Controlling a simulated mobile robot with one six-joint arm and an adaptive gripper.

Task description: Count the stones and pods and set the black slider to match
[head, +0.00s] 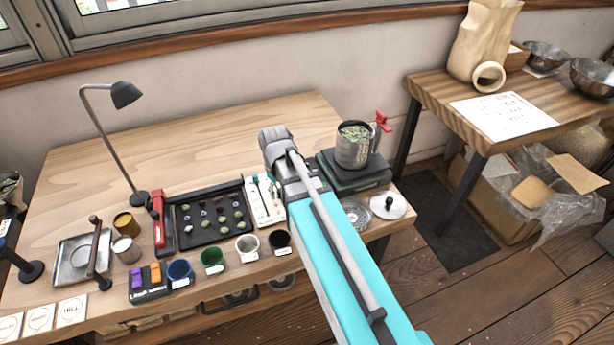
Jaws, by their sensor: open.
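A black tray (184,239) lies on the wooden table with several small greenish, grey and pale pieces spread in it. I cannot tell stones from pods at this size. A white panel (264,215) with teal and dark small parts stands just right of the tray. A black slider cannot be made out clearly on it. My gripper (279,155) is over the table by the upper end of the white panel, and my arm hides part of the panel's right side. The gripper is open, with its fingertips hard to make out, and no held thing shows.
A red-handled black tool (158,219) stands at the tray's left. Blue (179,271), green (212,260), white (247,247) and black (279,241) cups line the front. A metal jug (353,149) stands on a dark scale right of my gripper. The table's back is clear.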

